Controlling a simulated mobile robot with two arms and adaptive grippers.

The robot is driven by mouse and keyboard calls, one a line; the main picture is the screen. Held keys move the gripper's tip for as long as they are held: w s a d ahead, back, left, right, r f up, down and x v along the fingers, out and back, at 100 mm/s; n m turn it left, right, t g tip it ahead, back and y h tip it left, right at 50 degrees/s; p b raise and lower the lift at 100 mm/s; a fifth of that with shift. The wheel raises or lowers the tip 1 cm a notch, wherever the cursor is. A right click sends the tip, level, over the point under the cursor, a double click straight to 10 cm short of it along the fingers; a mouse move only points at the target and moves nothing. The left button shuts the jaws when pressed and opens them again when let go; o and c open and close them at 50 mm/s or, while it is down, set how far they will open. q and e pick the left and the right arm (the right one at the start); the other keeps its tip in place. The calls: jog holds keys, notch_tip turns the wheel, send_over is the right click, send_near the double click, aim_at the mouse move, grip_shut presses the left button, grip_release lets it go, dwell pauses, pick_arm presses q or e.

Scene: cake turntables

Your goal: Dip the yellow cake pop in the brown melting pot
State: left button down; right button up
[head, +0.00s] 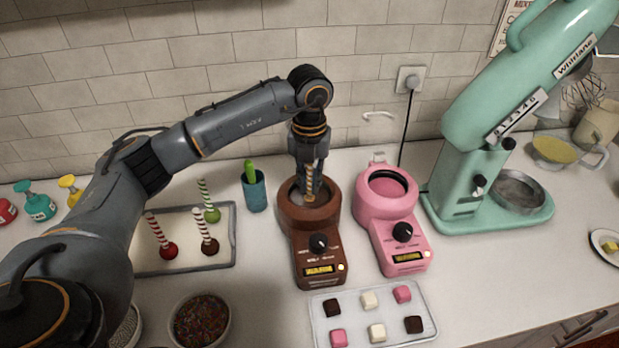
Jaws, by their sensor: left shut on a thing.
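My left gripper (310,172) points down over the brown melting pot (322,236). It is shut on the yellow-striped stick of the yellow cake pop (309,184). The stick reaches down into the pot's round opening. The pop's round end is low in the pot and hard to make out, so I cannot tell how deep it is in the brown contents. My right gripper is not in view.
The pink melting pot (393,221) stands just right. A tray (234,240) with red, brown and green pops and a teal cup (254,193) are to the left. A tray of cubes (384,318) lies in front. A sprinkle bowl (201,320) and mint mixer (458,178) flank these.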

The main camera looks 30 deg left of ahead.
aim_at(309, 197)
pick_arm(q)
jog(key=shift+f, duration=0.3)
dwell(0.4)
jog(key=shift+f+b, duration=0.5)
jog(key=shift+r, duration=0.2)
dwell(0.8)
jog(key=shift+r+p, duration=2)
jog(key=shift+r, duration=1)
